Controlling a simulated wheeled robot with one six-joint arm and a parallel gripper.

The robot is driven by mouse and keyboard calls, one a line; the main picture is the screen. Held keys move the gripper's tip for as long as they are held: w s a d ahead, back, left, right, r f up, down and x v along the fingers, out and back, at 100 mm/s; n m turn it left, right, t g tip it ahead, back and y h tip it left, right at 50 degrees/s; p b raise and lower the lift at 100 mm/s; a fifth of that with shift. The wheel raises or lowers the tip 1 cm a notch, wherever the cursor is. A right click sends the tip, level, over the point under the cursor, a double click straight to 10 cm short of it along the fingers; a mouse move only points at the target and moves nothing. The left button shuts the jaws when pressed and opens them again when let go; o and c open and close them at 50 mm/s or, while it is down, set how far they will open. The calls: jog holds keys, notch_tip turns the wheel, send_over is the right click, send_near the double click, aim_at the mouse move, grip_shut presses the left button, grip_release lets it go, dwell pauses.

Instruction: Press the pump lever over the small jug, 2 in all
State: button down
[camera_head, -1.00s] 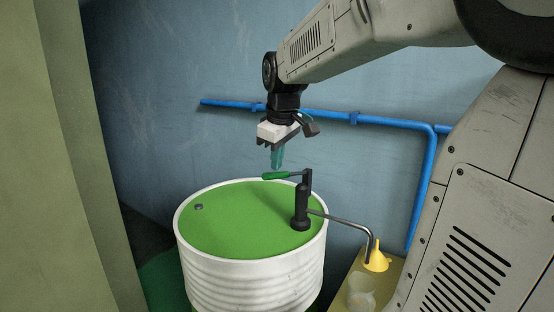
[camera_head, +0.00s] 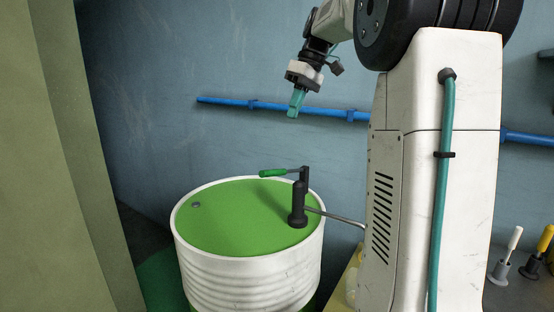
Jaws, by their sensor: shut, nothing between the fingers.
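The pump (camera_head: 298,205) stands on the green top of a white drum (camera_head: 250,271). Its lever (camera_head: 274,173) has a green grip and sticks out to the left, roughly level. My gripper (camera_head: 293,113) is above the lever and a little to its right, apart from it. Its teal fingers are shut with nothing between them and point down. The pump's spout (camera_head: 335,217) runs right and goes behind my arm. The small jug (camera_head: 352,288) is mostly hidden behind my arm; only a pale sliver shows on the yellowish surface.
A blue pipe (camera_head: 225,101) runs along the wall behind. A green-grey panel (camera_head: 55,150) stands at the left. A white-handled tool (camera_head: 507,255) and a yellow-handled one (camera_head: 539,252) stand at the lower right. The air around the lever is clear.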

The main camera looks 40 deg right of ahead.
aim_at(278, 171)
jog(key=shift+f, duration=0.1)
jog(key=x, duration=1.4)
jog(key=shift+s+d, duration=0.1)
